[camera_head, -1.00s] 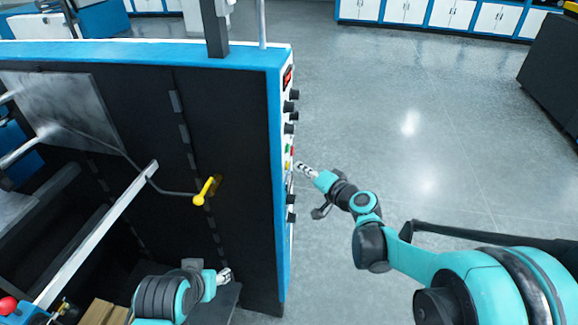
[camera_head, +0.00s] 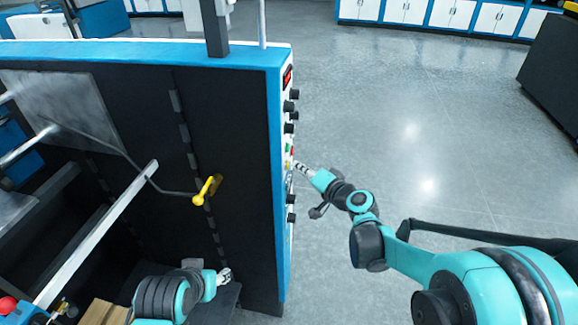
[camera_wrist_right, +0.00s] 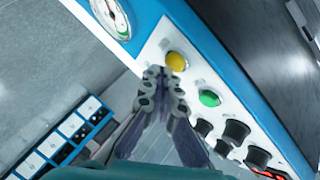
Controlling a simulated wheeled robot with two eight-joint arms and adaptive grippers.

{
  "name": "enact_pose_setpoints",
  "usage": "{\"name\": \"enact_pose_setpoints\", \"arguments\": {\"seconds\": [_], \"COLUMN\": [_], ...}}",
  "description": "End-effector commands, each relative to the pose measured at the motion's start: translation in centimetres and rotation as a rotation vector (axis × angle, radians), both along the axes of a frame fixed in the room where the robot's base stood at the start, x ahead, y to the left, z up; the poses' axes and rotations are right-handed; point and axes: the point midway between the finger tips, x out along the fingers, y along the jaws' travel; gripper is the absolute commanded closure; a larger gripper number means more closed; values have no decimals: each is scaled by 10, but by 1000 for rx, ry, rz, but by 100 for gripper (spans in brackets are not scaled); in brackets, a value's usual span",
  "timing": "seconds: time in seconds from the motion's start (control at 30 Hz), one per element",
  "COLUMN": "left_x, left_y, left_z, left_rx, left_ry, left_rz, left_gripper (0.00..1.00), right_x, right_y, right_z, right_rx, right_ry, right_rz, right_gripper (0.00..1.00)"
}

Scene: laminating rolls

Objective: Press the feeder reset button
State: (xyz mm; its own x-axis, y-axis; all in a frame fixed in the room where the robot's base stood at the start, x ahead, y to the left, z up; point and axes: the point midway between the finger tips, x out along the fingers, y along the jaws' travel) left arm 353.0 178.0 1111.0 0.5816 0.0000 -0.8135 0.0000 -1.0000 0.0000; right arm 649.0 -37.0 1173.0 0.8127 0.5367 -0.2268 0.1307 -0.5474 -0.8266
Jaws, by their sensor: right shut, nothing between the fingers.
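The control panel (camera_head: 290,100) is a white strip on the blue-edged right side of the machine. In the right wrist view a yellow button (camera_wrist_right: 176,61) and a green button (camera_wrist_right: 209,98) sit on it; I see no label naming the reset button. My right gripper (camera_head: 297,165) is shut and empty, its tips at the panel. In the right wrist view its fingertips (camera_wrist_right: 164,73) lie just beside the yellow button; whether they touch it I cannot tell. My left gripper (camera_head: 224,276) is low in front of the machine's dark face, its jaws too small to judge.
Black knobs (camera_wrist_right: 236,131) line the panel past the green button, and a gauge (camera_wrist_right: 112,17) is at its other end. A yellow-handled lever (camera_head: 206,190) sticks out from the machine's dark face. The grey floor (camera_head: 420,120) right of the machine is clear.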

Motion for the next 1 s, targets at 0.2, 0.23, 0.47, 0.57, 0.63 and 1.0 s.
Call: {"name": "enact_pose_setpoints", "arguments": {"seconds": [0.2,0.23,0.47,0.57,0.63,1.0], "left_x": [0,0,0,0,0,0], "left_y": [0,0,0,0,0,0], "left_z": [0,0,0,0,-1,-1], "left_rx": [0,0,0,0,0,0], "left_ry": [0,0,0,0,0,0], "left_rz": [0,0,0,0,0,0], "left_gripper": [53,53,53,53,53,53], "right_x": [0,0,0,1,1,2], "right_y": [1,1,2,3,4,9], "right_z": [0,0,0,0,0,0], "right_rx": [0,0,0,0,0,0], "right_ry": [-1,-1,0,0,0,0], "right_rz": [-1,-1,0,0,0,1], "right_gripper": [100,100,100,100,100,100]}}
